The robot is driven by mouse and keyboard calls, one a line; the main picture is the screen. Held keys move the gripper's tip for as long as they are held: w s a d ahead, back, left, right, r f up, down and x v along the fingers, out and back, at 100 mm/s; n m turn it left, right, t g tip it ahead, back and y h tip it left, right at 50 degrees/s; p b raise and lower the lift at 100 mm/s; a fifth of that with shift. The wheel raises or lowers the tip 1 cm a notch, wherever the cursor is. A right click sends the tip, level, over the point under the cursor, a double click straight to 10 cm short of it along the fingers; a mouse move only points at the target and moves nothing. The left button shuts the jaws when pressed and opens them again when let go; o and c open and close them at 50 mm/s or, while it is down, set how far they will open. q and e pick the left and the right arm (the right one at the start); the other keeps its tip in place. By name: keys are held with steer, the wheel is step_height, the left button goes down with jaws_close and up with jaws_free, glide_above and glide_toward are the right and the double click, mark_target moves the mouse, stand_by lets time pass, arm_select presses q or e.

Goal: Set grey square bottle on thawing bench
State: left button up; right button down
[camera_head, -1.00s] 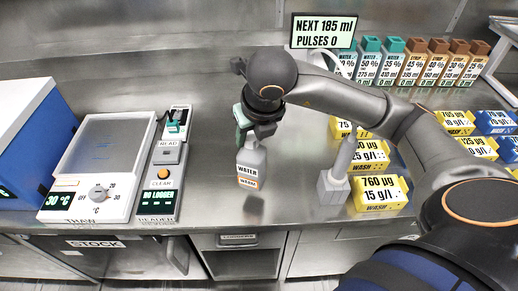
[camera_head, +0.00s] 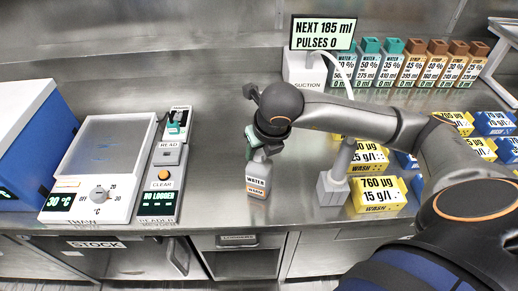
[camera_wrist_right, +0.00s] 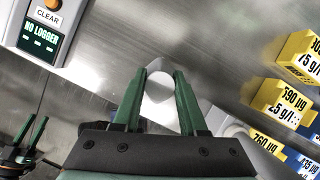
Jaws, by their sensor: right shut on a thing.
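My right gripper (camera_head: 254,142) is shut on a grey square bottle (camera_head: 258,178) with a "WATER WASH" label. The bottle hangs upright below the fingers, with its base at or just above the steel bench; I cannot tell if it touches. In the right wrist view the green fingers (camera_wrist_right: 160,84) sit on either side of the bottle's pale round top. My left gripper (camera_wrist_right: 32,134) shows only at the lower left of the right wrist view, its two green fingers apart and empty. The white thaw unit (camera_head: 70,203) with its flat grey plate stands at the left; its plate is empty.
The reader unit (camera_head: 158,205) stands between the thaw unit and the bottle. A grey block with a post (camera_head: 333,188) and yellow wash boxes (camera_head: 380,195) stand to the right. Several capped bottles (camera_head: 410,65) line the back beside the suction unit (camera_head: 305,70). Bare steel lies around the bottle.

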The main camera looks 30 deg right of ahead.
steer(key=shift+c, duration=2.2)
jaws_free()
steer(key=shift+r+p, duration=0.2)
steer(key=shift+p, duration=0.1)
steer(key=v, duration=1.1)
steer(key=shift+s+r, duration=0.25)
steer(key=shift+r, duration=0.1)
